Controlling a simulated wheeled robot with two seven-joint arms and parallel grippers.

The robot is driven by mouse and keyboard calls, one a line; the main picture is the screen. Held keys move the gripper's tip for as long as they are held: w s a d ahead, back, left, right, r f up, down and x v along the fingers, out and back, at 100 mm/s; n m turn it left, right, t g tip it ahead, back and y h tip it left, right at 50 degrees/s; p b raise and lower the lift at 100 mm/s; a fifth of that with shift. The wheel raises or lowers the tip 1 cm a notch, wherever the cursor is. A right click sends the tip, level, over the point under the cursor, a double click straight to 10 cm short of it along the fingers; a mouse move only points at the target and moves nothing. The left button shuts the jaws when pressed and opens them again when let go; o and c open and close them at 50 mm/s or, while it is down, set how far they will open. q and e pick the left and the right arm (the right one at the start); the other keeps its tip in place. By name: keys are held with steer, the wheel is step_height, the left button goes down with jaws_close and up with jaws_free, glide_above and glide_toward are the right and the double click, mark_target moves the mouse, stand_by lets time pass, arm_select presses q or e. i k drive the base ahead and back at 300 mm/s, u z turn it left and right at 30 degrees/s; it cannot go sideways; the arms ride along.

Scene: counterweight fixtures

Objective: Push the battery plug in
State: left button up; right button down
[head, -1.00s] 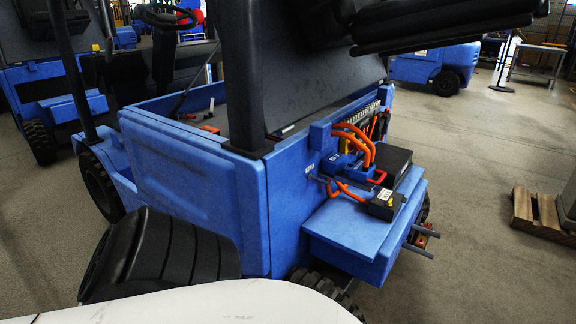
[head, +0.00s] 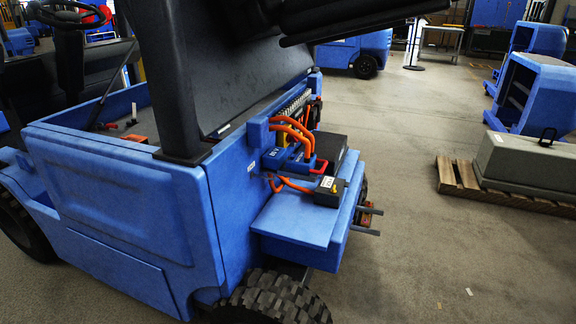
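A blue connector block (head: 292,160) sits at the rear of the blue truck (head: 130,190), with orange cables (head: 292,124) arching down toward it. A red handle (head: 319,166) shows at its right side. A black-grey box with a pale label (head: 328,191) lies on the blue rear ledge (head: 290,222), and an orange cable (head: 288,184) runs to it. I cannot tell which of these is the battery plug or whether it is seated. A larger black box (head: 331,145) stands behind. Neither of my grippers is in view.
A raised black panel (head: 175,70) and a dark padded part above overhang the truck. A tyre (head: 275,300) sticks out below the ledge. A wooden pallet (head: 455,178) carries a grey block (head: 520,160) at right. The floor between is clear.

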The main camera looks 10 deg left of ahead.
mark_target(298, 163)
steer(key=u, duration=0.6)
steer(key=i, duration=1.15)
steer(key=z, duration=0.25)
